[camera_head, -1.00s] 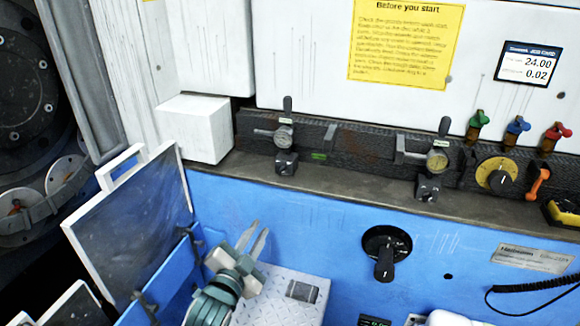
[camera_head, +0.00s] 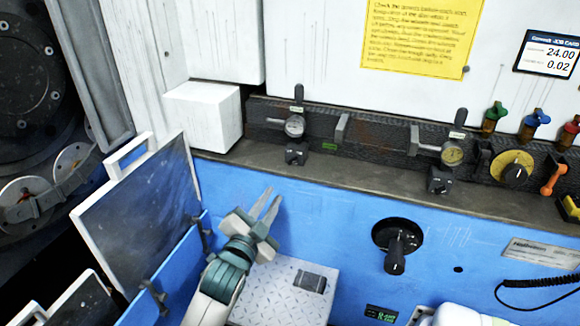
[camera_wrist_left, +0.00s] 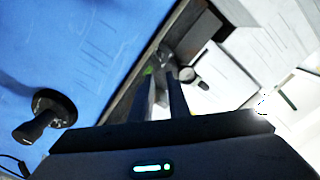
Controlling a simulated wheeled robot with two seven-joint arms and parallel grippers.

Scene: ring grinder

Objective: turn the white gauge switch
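The gauge with the white dial (camera_head: 294,126) is on the dark rail at centre left, with a black lever above it. A small black switch block (camera_head: 296,154) sits just below it on the ledge. A second gauge with a yellowish dial (camera_head: 452,152) is farther right. My left gripper (camera_head: 271,197) is below and slightly left of the white gauge, pointing up towards it, apart from it. Its fingers are open with nothing between them. In the left wrist view a gauge dial (camera_wrist_left: 188,75) shows beyond the fingers (camera_wrist_left: 158,98). My right gripper is not in view.
A white box (camera_head: 203,116) stands left of the rail. A black rotary knob (camera_head: 396,250) is on the blue front. A yellow dial knob (camera_head: 513,172) and coloured valves are at right. A framed panel (camera_head: 140,225) stands close left of my left arm.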

